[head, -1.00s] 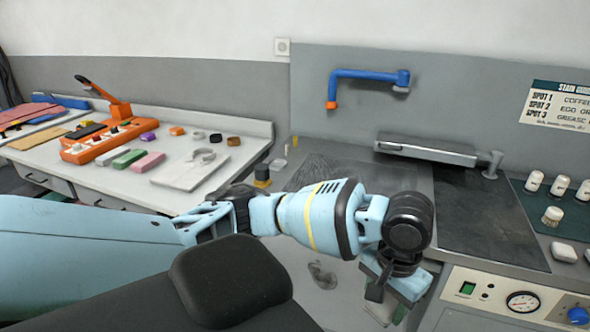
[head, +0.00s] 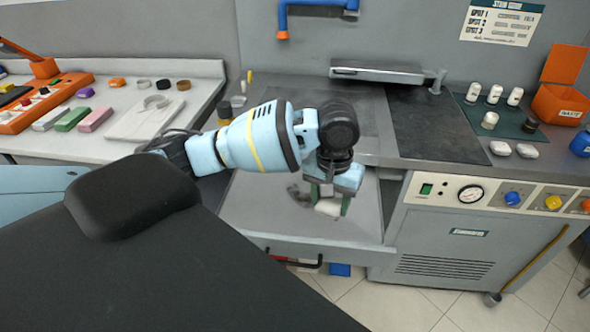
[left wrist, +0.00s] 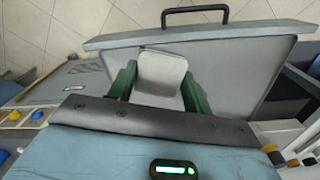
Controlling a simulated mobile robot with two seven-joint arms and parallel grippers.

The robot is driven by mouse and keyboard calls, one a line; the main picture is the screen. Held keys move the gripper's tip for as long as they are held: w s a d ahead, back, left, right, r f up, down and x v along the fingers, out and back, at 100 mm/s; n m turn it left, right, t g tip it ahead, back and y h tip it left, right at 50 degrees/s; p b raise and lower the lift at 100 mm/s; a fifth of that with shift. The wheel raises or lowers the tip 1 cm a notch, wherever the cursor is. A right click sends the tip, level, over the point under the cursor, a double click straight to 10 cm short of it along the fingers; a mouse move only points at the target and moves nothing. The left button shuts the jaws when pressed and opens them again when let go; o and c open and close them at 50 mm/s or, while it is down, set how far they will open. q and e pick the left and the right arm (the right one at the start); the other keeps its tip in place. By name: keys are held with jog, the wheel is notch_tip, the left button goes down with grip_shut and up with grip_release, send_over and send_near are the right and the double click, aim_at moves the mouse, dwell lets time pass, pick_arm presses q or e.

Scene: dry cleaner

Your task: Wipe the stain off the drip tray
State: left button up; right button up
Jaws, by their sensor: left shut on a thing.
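The drip tray (head: 262,208) is a grey, shallow tray pulled out from under the counter, with a dark handle at its front. A dark smeared stain (head: 298,194) lies on it, partly hidden by my left wrist. My left gripper (head: 329,204), with green fingers, points down over the tray just right of the stain. It is shut on a white pad (head: 328,208). In the left wrist view the pad (left wrist: 162,70) sits between the fingers, over the bare tray (left wrist: 228,72); I cannot tell whether it touches the tray. My right gripper is not in view.
A counter with a dark board (head: 435,128) stands behind the tray. White bottles (head: 494,94) and an orange bin (head: 560,104) are at right. A control panel (head: 470,192) is right of the tray. A side table (head: 205,72) with several blocks is at left.

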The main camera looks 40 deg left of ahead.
pick_arm(q)
jog(key=w+a+f+n, duration=0.3)
jog(key=w+a, duration=0.1)
jog(key=a, duration=0.4)
jog(key=w+a+f+n, duration=0.3)
jog(key=a+n, duration=0.1)
jog(key=a, duration=0.3)
jog(key=shift+w+a, duration=0.4)
jog(key=shift+f, duration=0.1)
